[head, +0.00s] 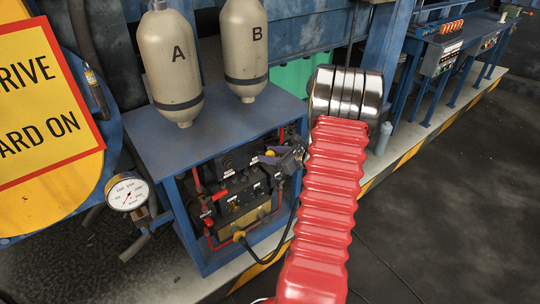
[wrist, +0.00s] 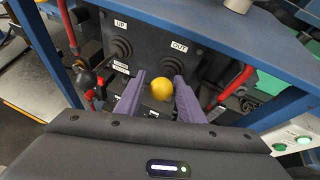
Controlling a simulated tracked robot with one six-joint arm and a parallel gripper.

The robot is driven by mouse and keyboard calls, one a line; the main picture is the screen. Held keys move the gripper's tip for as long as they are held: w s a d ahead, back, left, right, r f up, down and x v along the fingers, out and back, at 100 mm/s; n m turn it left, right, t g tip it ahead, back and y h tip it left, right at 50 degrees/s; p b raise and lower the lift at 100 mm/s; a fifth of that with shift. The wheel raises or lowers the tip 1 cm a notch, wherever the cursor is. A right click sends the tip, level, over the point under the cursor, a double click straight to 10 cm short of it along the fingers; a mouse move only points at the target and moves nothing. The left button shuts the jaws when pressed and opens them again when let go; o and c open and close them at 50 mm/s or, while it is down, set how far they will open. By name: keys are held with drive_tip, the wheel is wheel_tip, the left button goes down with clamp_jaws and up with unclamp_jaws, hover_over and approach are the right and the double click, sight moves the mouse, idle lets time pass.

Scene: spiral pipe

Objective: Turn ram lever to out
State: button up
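A lever with a round yellow knob (wrist: 162,90) stands at the dark valve panel (wrist: 150,50), below round fittings labelled UP and OUT. It appears to be the ram lever, though no ram label is readable. The knob also shows in the head view (head: 270,153). My gripper (wrist: 160,76) has two purple fingers, one on each side of the knob. The fingers are apart, with a visible gap at the left of the knob; contact on the right is unclear. In the head view, my gripper (head: 268,158) reaches into the blue frame at the panel, partly hiding it.
The blue bench top (head: 215,125) lies above the panel and carries grey cylinders A (head: 172,65) and B (head: 244,50). Red hoses (wrist: 235,85) and blue posts (wrist: 45,50) flank the panel. The floor (head: 450,210) at right is open.

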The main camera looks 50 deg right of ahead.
drive_tip(key=shift+o, duration=1.1)
drive_tip(key=shift+s+d+r, duration=0.15)
drive_tip(key=shift+s+r, duration=0.1)
drive_tip(key=shift+s, duration=0.35)
drive_tip(key=v, duration=1.2)
drive_tip(key=shift+s, duration=0.2)
drive_tip(key=shift+r, duration=0.1)
